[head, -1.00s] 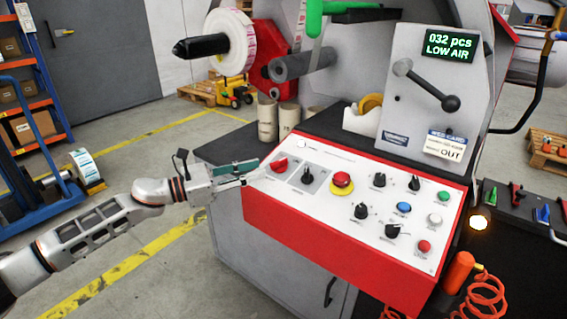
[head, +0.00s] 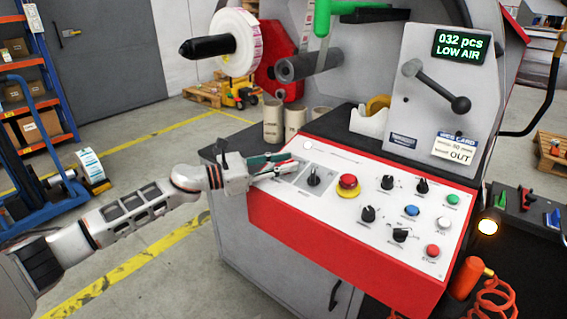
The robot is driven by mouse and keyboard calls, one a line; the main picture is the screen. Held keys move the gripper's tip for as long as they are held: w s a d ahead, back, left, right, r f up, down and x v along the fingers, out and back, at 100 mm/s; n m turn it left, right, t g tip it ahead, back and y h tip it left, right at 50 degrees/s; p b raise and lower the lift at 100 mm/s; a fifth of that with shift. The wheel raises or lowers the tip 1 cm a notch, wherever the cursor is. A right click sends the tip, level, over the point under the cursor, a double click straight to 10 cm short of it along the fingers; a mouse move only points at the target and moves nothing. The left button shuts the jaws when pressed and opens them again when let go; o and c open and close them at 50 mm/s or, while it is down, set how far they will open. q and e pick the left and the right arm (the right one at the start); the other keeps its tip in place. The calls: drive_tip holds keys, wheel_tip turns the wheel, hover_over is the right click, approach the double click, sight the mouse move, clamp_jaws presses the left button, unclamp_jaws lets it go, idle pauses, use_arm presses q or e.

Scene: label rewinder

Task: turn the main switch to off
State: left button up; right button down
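The main switch, a red rotary knob (head: 284,167), is at the far left end of the white control panel (head: 325,160). My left gripper (head: 288,164) is over it from the left, its fingertips at the knob. They hide most of it, so only bits of red show and I cannot read its setting. I cannot tell whether the fingers touch the knob or are closed on it. My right gripper is not in view.
Just right of the main switch is a black selector knob (head: 314,177), then a red emergency stop (head: 348,182) on yellow. More knobs and coloured buttons fill the right side. A display (head: 460,46) reads "032 pcs LOW AIR". Cardboard cores (head: 272,122) stand behind the panel.

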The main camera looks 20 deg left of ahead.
use_arm(q)
clamp_jaws()
